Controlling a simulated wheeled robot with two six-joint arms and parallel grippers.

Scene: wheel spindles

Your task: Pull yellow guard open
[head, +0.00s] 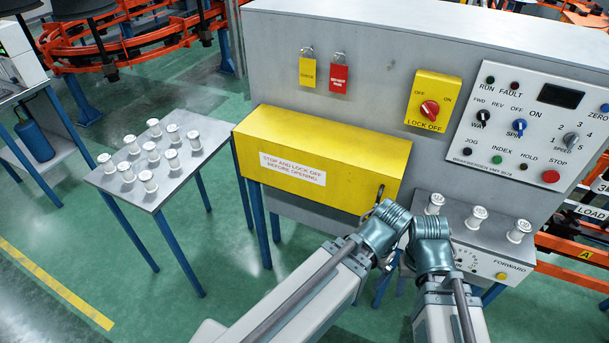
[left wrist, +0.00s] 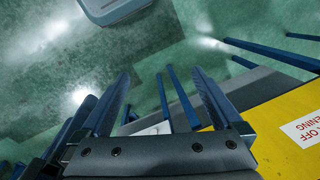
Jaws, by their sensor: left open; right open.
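The yellow guard (head: 325,160) is a long box with a white "STOP AND LOCK OFF BEFORE OPENING" label, set against the grey machine front; it looks closed. A dark handle (head: 379,194) sits at its right end, close to my left wrist. In the left wrist view, part of the guard (left wrist: 290,125) shows at the right. My left gripper (left wrist: 160,76) is open and empty, its fingers over the floor beside the guard; my arm mostly hides it in the head view. My right gripper (head: 389,265) is open, below and right of the guard, partly hidden between my arms.
A side table (head: 165,190) with several white spindles stands left. More spindles (head: 477,216) stand on a shelf right of my arms. The red LOCK OFF switch (head: 430,110), padlocks with yellow (head: 307,72) and red tags (head: 338,79), and a control panel (head: 530,120) are above.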

